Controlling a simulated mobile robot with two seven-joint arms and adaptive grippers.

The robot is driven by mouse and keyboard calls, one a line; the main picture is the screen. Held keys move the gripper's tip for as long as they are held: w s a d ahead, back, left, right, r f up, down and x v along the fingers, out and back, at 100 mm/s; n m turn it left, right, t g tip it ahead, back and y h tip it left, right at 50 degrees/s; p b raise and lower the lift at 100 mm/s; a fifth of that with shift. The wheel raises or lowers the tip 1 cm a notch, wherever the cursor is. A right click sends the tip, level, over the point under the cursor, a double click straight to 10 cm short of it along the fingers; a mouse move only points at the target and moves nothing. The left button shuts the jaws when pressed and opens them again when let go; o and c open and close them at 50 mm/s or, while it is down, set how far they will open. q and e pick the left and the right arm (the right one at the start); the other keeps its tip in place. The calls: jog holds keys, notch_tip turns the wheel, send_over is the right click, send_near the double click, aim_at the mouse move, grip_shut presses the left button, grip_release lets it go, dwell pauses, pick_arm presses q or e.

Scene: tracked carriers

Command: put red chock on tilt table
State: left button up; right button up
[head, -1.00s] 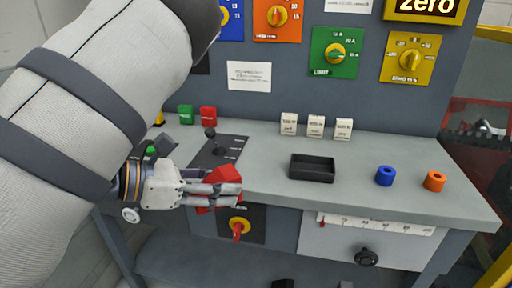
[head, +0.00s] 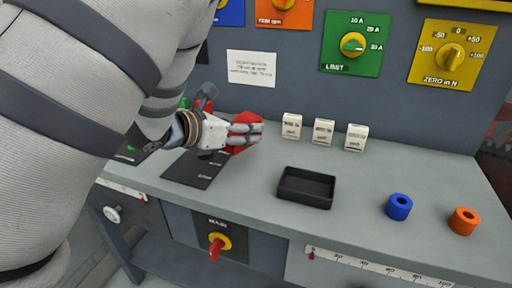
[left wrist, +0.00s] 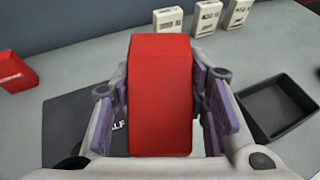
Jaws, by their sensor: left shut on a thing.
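A red chock (head: 243,132) is held between the fingers of my left gripper (head: 245,137), above the bench near the dark joystick plate. In the left wrist view the red chock (left wrist: 160,95) fills the middle as a red block, with the finger pads of my left gripper (left wrist: 165,112) on both its sides. No tilt table can be made out for sure in these frames. My right gripper is not in view.
A black tray (head: 306,187) lies on the grey bench, with blue (head: 399,206) and orange (head: 463,221) rings to its right. Several white blocks (head: 323,132) stand along the back. The dark plate (head: 195,168) is below my gripper. Bench between plate and tray is clear.

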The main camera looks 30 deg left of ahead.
aim_at(252, 160)
pick_arm(q)
jog(key=shift+w+d+f, duration=0.15)
jog(key=shift+w+f, duration=0.7)
jog(key=shift+f, duration=0.2)
jog(key=shift+w+d+f+b, duration=0.1)
jog(key=shift+w+f+b, duration=0.15)
jog(key=shift+f, duration=0.65)
jog(key=shift+w+d+f+b, duration=0.1)
jog(key=shift+f+b, duration=0.15)
jog(key=shift+f, duration=0.65)
jog(key=shift+f, duration=0.2)
jog(key=o, duration=1.4)
